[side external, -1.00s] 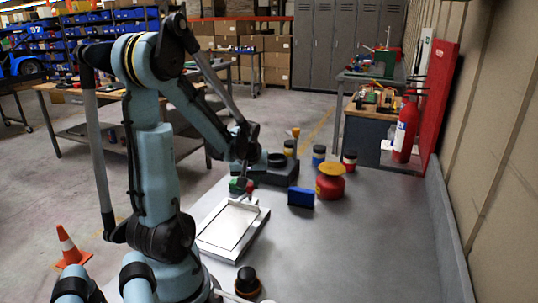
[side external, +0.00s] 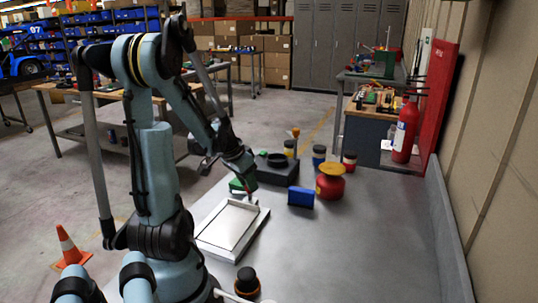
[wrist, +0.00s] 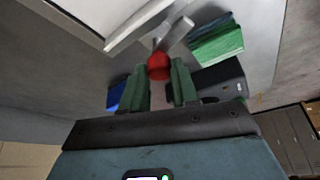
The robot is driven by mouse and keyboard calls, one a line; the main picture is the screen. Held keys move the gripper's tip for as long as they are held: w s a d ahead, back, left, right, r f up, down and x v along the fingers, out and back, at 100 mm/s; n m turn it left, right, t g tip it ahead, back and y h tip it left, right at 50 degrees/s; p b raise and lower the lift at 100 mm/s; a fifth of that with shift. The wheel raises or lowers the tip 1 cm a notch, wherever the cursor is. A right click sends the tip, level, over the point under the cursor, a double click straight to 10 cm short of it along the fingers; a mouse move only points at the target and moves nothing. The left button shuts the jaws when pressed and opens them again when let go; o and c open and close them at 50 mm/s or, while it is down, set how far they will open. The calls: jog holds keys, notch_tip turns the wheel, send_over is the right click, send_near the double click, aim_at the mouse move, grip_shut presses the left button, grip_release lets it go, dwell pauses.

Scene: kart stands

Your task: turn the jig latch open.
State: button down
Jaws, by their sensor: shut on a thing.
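The jig latch shows in the wrist view as a pale grey lever (wrist: 176,33) with a round red knob (wrist: 158,66). My gripper (wrist: 158,72) has its two green fingers on either side of the knob and is shut on it. In the side external view, my gripper (side external: 250,190) is low over the far end of the white tray-like jig (side external: 209,246). The knob and lever are mostly hidden there by my wrist. The jig's white edge (wrist: 133,24) also shows in the wrist view.
A green block (side external: 237,186) lies beside my gripper. A black knob-like object (side external: 247,281) is near the front. The table's right side is clear.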

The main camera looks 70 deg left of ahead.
jog(key=shift+a+m+h, duration=0.1)
jog(key=shift+m+h, duration=0.6)
jog(key=shift+m, duration=1.3)
jog(key=c, duration=0.9)
grip_release()
jog(key=shift+o, duration=0.2)
jog(key=shift+r, duration=0.1)
jog(key=shift+r, duration=0.3)
notch_tip(320, 180, up, 3)
jog(key=shift+r, duration=0.2)
jog(key=w+d+r, duration=0.4)
jog(key=d+r, duration=0.2)
jog(key=d, duration=0.5)
jog(key=shift+r, duration=0.4)
